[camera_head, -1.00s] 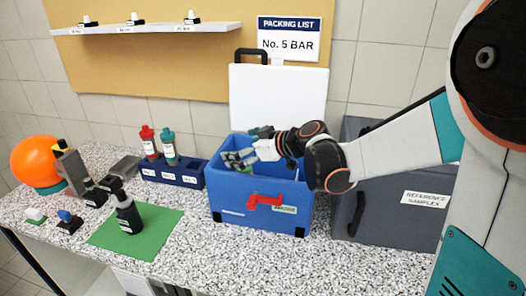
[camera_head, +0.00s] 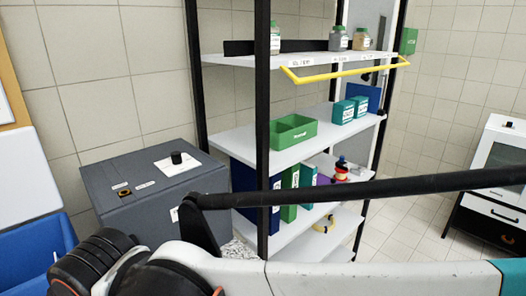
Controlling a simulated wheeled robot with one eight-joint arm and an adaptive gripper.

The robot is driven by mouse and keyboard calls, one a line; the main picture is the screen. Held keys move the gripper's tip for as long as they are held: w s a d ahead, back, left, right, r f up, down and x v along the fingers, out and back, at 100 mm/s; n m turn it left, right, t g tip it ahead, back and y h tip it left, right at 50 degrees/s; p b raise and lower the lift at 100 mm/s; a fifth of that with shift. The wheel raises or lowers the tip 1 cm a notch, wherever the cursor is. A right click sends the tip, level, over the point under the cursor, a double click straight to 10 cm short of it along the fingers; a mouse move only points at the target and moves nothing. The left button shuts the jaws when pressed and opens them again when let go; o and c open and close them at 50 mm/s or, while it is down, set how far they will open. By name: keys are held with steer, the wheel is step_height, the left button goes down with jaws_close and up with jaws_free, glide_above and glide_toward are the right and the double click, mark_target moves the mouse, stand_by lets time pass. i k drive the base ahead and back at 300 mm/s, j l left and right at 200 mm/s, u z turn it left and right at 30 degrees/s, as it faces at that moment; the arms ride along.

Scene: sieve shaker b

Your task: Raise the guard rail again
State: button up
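The yellow guard rail (camera_head: 345,74) is at the front of the top shelf (camera_head: 235,60) of a rack. It stands out from the shelf and its long bar hangs at or slightly below the shelf edge, not up in front of the jars. Its ends meet the shelf near the left front and the right post. Jars with green lids (camera_head: 338,38) stand on that shelf behind it. My arm crosses the bottom of the view; my gripper's fingers do not show. Nothing of mine touches the rail.
A long black bar (camera_head: 380,188) crosses low in front of the rack; I cannot tell what it belongs to. A grey case (camera_head: 130,215) stands left of the rack. A green tray (camera_head: 293,131) and teal boxes (camera_head: 350,110) are on the middle shelf. Floor shows at right.

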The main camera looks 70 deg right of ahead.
mark_target(366, 77)
steer(key=z, duration=1.9)
steer(key=k+l+z, duration=0.3)
steer(key=k, duration=0.15)
steer(key=k+l+z, duration=0.3)
steer(key=k+l, duration=0.15)
steer(key=i, duration=1.25)
steer(key=k+l+u, duration=0.4)
steer(key=i+j+z, duration=0.4)
steer(key=i+j, duration=0.05)
steer(key=i, duration=0.05)
